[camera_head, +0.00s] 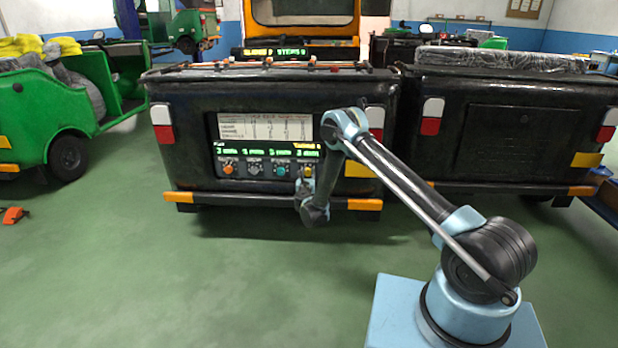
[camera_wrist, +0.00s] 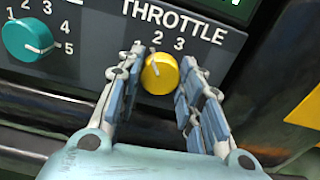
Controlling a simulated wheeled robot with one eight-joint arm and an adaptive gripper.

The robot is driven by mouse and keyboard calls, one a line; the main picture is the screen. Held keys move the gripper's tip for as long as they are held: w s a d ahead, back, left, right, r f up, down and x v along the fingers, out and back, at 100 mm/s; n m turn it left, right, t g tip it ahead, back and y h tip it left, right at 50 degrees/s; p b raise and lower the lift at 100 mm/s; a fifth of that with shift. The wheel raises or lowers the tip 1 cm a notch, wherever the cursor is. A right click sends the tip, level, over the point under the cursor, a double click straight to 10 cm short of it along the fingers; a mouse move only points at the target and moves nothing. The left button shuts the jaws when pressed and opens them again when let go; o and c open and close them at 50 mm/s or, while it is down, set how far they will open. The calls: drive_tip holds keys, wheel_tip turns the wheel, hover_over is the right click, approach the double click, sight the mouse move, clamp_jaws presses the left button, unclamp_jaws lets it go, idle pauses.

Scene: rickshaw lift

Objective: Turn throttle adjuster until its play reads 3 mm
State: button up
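The throttle adjuster is a round yellow knob (camera_wrist: 161,76) under the word THROTTLE in the wrist view. Marks 1, 2 and 3 arc above it. Its pale pointer line points up and slightly left, near the 2. In the head view the yellow knob (camera_head: 308,171) is the rightmost on the panel. My gripper (camera_wrist: 163,66) has one finger on each side of the knob, tips close to the panel. The fingers lie very near the knob's sides; I cannot tell whether they press on it. The green display (camera_head: 266,151) shows several mm readings, too small to read surely.
A teal knob (camera_wrist: 27,38) with its own scale sits left of the yellow one. Orange (camera_head: 228,169) and grey (camera_head: 254,169) knobs are further left. The panel is on a black rickshaw's rear, above its bumper (camera_head: 240,199). The green floor (camera_head: 230,270) in front is clear.

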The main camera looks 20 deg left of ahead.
drive_tip(key=shift+m, duration=1.7)
drive_tip(key=shift+d, duration=0.1)
drive_tip(key=o, duration=1.1)
drive_tip(key=shift+c, duration=0.2)
drive_tip(key=shift+s, duration=0.1)
drive_tip(key=v, duration=0.7)
drive_tip(key=shift+s, duration=0.2)
